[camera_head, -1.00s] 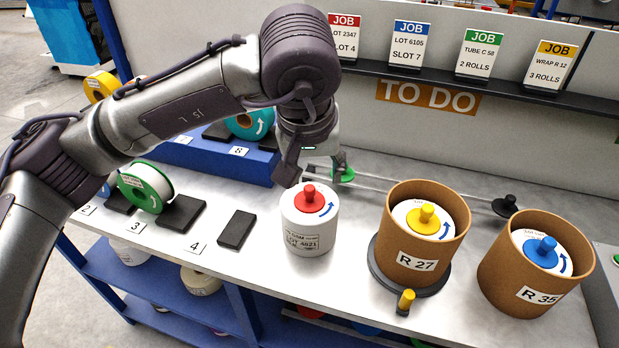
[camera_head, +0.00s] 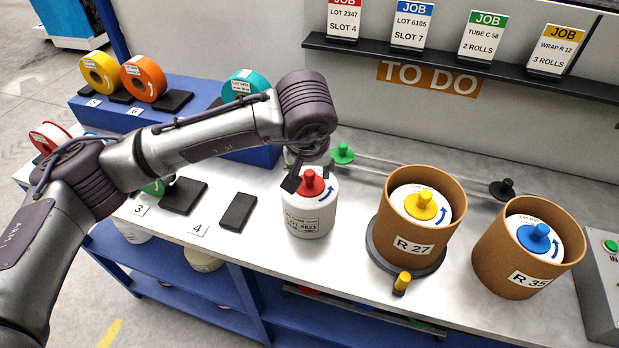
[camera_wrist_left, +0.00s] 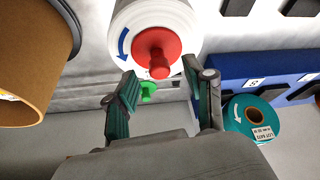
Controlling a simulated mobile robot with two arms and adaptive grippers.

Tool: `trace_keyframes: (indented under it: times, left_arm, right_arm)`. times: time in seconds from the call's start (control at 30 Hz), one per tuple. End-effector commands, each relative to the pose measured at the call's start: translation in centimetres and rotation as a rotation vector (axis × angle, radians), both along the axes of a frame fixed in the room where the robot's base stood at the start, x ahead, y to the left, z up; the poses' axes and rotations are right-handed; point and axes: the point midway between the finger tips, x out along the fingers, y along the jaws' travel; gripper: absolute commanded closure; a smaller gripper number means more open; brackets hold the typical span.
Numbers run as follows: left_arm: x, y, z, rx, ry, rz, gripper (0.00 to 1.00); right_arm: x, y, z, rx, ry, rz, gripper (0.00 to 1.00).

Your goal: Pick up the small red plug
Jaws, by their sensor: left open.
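The small red plug (camera_head: 312,182) sits in the top of a white roll (camera_head: 309,215) labelled LOT 4021, which stands upright on the bench. It also shows in the left wrist view (camera_wrist_left: 157,52), with its knob pointing toward the gripper. My left gripper (camera_head: 309,178) is at the plug, just behind and above the roll in the head view. In the wrist view its two fingers (camera_wrist_left: 160,92) are spread apart, with the plug beyond and between their tips. Nothing is held. Whether a finger touches the plug I cannot tell. My right gripper is not in view.
Brown tubes R 27 (camera_head: 398,210) and R 35 (camera_head: 490,262) stand to the right, holding rolls with yellow and blue plugs. A blue rack (camera_head: 190,135) stands left. Bare bench lies in front of the roll.

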Motion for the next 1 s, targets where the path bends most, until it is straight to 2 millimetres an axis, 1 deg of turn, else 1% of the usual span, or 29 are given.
trace_keyframes:
  times: [0.03,0.2,0.4,0.43,0.73,1.0]
  left_arm:
    - [0.2,0.0,-0.5,0.001,0.005,0.001,0.47]
    - [0.8,-0.1,-2.0,0.001,0.001,0.000,0.47]
    - [0.9,-0.1,-2.1,0.000,-0.001,-0.001,0.47]
    - [0.9,-0.1,-2.1,0.000,-0.001,-0.001,0.48]
    - [0.9,-0.1,-2.1,0.000,-0.001,-0.001,0.98]
    - [0.9,-0.1,-2.1,0.000,-0.001,-0.001,0.99]
  right_arm:
    - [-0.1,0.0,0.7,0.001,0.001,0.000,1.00]
    - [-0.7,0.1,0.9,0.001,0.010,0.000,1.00]
    - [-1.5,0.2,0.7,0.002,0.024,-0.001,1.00]
    - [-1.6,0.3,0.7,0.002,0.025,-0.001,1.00]
    - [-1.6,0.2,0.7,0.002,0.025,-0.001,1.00]
    - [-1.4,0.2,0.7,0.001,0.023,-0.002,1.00]
